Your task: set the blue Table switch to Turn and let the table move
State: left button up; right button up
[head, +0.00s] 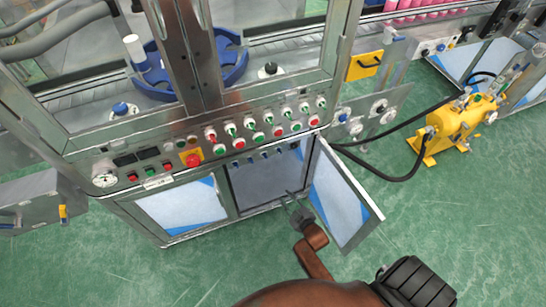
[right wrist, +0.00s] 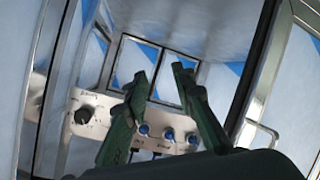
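Several blue knobs (right wrist: 168,134) sit in a row on a pale panel (right wrist: 105,112) inside the cabinet in the right wrist view. A larger black knob (right wrist: 83,116) is at the panel's left. In the head view, small blue knobs (head: 250,159) show along the top of the open cabinet. Their labels are too small to read, so I cannot tell which is the Table switch. My right gripper (head: 293,199) is at the cabinet opening. Its dark green fingers (right wrist: 160,72) are apart and empty, partly covering the panel and knob row.
The cabinet door (head: 340,195) stands open right of my right gripper. Above, the front panel carries a red emergency button (head: 192,159) and red and green buttons. A blue rotary table (head: 230,65) is behind glass.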

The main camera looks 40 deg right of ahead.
aim_at(280, 153)
jog(key=w+d+r+n+t+h+b, duration=0.1)
jog(key=w+d+r+t+b, duration=0.15)
jog(key=r, duration=0.35)
jog(key=w+d+r+t+h+b, duration=0.1)
jog(key=w+d+r+b, duration=0.1)
jog(key=w+r, duration=0.3)
pick_arm(q)
jog(key=w+d+r+t+b, duration=0.1)
jog(key=w+r, duration=0.3)
jog(key=r, duration=0.5)
jog(key=shift+w+d+h+b, duration=0.15)
jog(key=shift+d+h+b, duration=0.25)
jog(key=shift+d+b, duration=0.45)
pick_arm(e)
jog(key=shift+w+d+r, duration=0.3)
jog(key=shift+w, duration=0.85)
jog(key=shift+w+d+r, duration=0.3)
jog(key=shift+w+d, duration=0.05)
jog(key=shift+w, duration=0.8)
jog(key=shift+w+d+r, duration=0.3)
jog(key=shift+w, duration=0.85)
jog(key=shift+c, duration=0.5)
grip_shut()
